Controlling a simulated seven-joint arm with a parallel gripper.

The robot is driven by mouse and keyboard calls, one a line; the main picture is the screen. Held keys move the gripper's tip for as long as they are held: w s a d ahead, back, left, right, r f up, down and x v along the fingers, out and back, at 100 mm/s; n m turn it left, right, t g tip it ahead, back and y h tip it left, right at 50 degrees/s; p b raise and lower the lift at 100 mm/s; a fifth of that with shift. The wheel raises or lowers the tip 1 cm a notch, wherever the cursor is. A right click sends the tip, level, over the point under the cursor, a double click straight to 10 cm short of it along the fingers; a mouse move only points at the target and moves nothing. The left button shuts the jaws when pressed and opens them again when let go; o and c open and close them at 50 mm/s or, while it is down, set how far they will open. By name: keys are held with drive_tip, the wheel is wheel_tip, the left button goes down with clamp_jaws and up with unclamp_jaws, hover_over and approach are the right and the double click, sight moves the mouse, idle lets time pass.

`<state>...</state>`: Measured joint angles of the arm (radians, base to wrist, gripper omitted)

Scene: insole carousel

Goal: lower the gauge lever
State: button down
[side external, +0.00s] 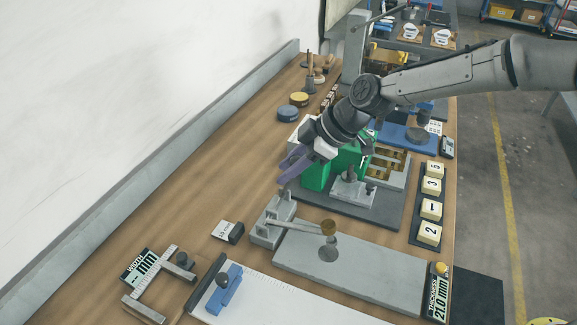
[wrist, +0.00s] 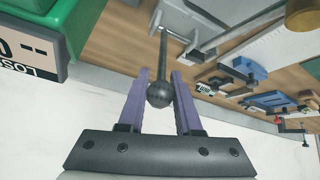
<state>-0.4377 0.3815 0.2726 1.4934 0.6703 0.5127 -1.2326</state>
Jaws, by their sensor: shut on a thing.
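The thickness gauge has a grey block (side external: 268,232) with an arm reaching over a flat grey plate (side external: 350,272). At the arm's end are a brown knob (side external: 328,227) and a round grey foot (side external: 328,254); I cannot tell if the foot touches the plate. The gauge display (side external: 438,298) reads 21.0 mm. The gauge lever, a dark rod with a black ball end (wrist: 160,95), rises from the block. My gripper (wrist: 161,76) has its purple fingers shut around the ball. In the side view my gripper (side external: 287,172) is above the block, and the ball is hidden.
A green machine (side external: 316,175) stands close behind my gripper. A width gauge with a display (side external: 141,267) and a blue clamp (side external: 224,290) are at the front left. Numbered blocks (side external: 431,209) line the right edge. Bare wood (side external: 190,215) lies to the left.

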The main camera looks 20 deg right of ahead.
drive_tip(key=shift+w+a+r, duration=0.1)
drive_tip(key=shift+a+r, duration=0.05)
drive_tip(key=shift+r, duration=0.35)
drive_tip(key=c, duration=0.9)
unclamp_jaws()
drive_tip(key=shift+o, duration=1.5)
drive_tip(key=shift+f, duration=0.3)
drive_tip(key=v, duration=1.4)
